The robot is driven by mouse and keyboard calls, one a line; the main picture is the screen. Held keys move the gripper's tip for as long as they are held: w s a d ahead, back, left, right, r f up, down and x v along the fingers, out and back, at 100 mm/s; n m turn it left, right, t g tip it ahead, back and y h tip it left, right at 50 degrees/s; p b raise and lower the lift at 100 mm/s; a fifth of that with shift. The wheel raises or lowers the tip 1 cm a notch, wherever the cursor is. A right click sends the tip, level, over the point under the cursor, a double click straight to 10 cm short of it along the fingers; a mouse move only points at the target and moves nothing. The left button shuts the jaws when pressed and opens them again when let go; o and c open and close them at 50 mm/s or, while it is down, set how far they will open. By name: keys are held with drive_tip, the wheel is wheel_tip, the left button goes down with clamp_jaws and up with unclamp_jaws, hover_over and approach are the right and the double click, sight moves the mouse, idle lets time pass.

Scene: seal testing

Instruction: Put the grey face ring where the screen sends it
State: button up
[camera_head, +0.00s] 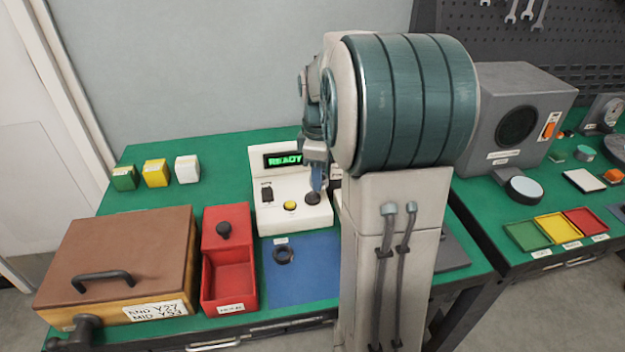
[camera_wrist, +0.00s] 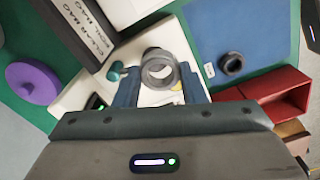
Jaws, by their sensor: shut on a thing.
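My gripper (camera_wrist: 160,85) is shut on a grey ring (camera_wrist: 159,69), which sits between its two blue fingertips in the wrist view. In the head view my gripper (camera_head: 317,182) points down over the right side of the white tester (camera_head: 268,217); the ring cannot be made out clearly there. The wrist view shows the white tester (camera_wrist: 172,36) behind the ring; whether the ring touches it I cannot tell. The tester's screen (camera_head: 284,159) reads READY in green. A yellow button (camera_head: 290,206) is on its front.
A dark ring (camera_head: 283,256) lies on the blue mat (camera_head: 312,283). A red bin (camera_head: 229,283) and a brown lidded box (camera_head: 120,254) stand left of it. Green (camera_head: 124,178), yellow (camera_head: 156,172) and white blocks (camera_head: 187,169) stand behind. Green, yellow and red trays (camera_head: 587,222) are at right.

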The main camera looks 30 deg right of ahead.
drive_tip(key=s+d+r+p, duration=0.3)
drive_tip(key=s+r, duration=0.6)
drive_tip(key=shift+d+r+p, duration=0.2)
drive_tip(key=shift+r+p, duration=0.15)
drive_tip(key=shift+r, duration=0.05)
